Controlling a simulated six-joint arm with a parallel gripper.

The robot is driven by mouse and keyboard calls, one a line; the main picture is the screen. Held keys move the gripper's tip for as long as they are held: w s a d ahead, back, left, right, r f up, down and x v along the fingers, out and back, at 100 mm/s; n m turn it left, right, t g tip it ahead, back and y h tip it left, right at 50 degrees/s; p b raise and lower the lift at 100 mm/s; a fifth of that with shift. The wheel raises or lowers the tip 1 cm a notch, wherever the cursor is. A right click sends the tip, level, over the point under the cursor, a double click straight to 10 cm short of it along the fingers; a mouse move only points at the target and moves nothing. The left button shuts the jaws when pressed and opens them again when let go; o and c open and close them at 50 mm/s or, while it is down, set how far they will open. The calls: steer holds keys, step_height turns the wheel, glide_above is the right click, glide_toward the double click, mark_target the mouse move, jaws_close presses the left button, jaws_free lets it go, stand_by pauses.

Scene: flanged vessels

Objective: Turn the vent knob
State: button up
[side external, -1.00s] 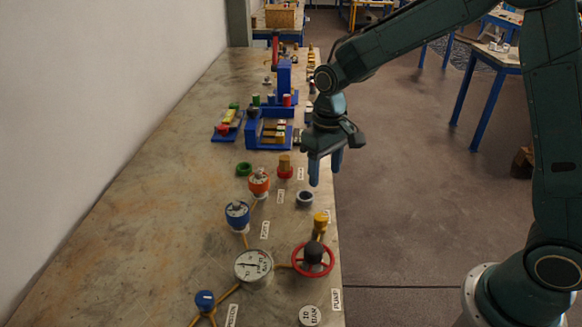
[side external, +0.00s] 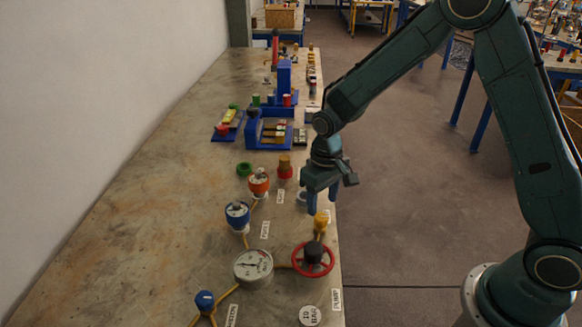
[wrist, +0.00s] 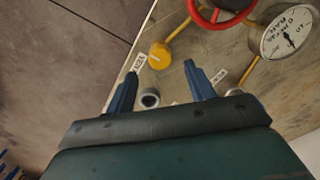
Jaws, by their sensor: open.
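The yellow knob (side external: 321,219) stands upright on the bench near its right edge, on a yellow pipe behind the red handwheel. It also shows in the wrist view (wrist: 160,56), with a small label (wrist: 139,63) beside it that is hard to read; I take it for the vent knob. My gripper (side external: 323,202) points down just above and behind the knob in the side view. In the wrist view my gripper (wrist: 161,69) has its blue fingers spread and empty. The knob lies just beyond the fingertips there, not between them.
The red handwheel (side external: 328,264) with a dark hub and the round gauge (side external: 253,267) stand in front of the knob. A grey ring (wrist: 150,98) lies under my fingers. The left bench side is clear.

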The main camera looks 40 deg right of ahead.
mark_target(321, 216)
steer(key=shift+f, duration=2.55)
steer(key=shift+c, duration=0.2)
steer(key=c, duration=0.9)
